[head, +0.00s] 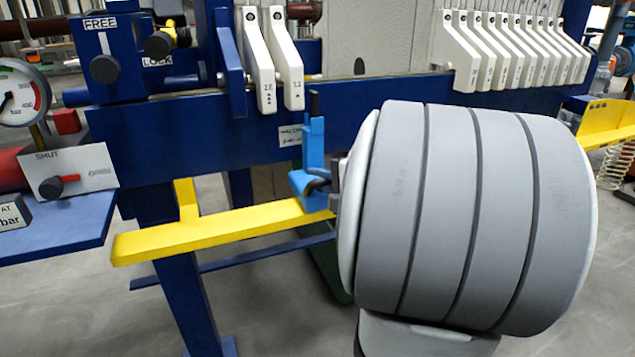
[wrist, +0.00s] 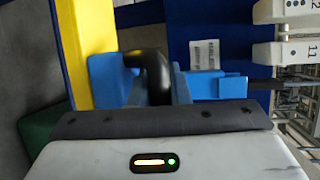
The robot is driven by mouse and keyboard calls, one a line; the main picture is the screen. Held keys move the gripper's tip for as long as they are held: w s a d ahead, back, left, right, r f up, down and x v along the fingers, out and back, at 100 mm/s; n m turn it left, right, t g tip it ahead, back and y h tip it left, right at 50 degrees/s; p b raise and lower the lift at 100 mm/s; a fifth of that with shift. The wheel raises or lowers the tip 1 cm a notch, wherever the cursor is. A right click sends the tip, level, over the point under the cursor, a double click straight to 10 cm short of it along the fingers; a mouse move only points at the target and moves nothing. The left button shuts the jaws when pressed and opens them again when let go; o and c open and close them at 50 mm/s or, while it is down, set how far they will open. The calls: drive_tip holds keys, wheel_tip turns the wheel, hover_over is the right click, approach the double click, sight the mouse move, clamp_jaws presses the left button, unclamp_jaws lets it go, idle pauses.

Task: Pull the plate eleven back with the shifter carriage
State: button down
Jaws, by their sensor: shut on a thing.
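Plate eleven (head: 285,60) is the right one of two white plate lugs at the left of the press; its "11" shows in the wrist view (wrist: 283,53). The blue shifter carriage (head: 314,145) sits on the yellow rail (head: 215,232). Its upright, with a dark tip, stands just right of plate eleven's lug; in the wrist view (wrist: 215,86) a small gap seems to show between them. My gripper (head: 334,187) is shut on the carriage's black handle (wrist: 155,72). My fingertips are mostly hidden by my own arm and gripper body.
Plate twelve (head: 257,60) stands just left of plate eleven. Several more plates (head: 510,50) are packed at the right, with a wide gap between. The yellow rail runs clear to the left.

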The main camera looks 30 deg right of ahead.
drive_tip(key=shift+d+r, duration=0.1)
drive_tip(key=shift+d, duration=0.05)
drive_tip(key=c, duration=1.6)
unclamp_jaws()
drive_tip(key=shift+c, duration=0.2)
drive_tip(key=p+v, duration=0.1)
drive_tip(key=v, duration=0.6)
drive_tip(key=shift+s+p, duration=0.4)
drive_tip(key=shift+d, duration=0.1)
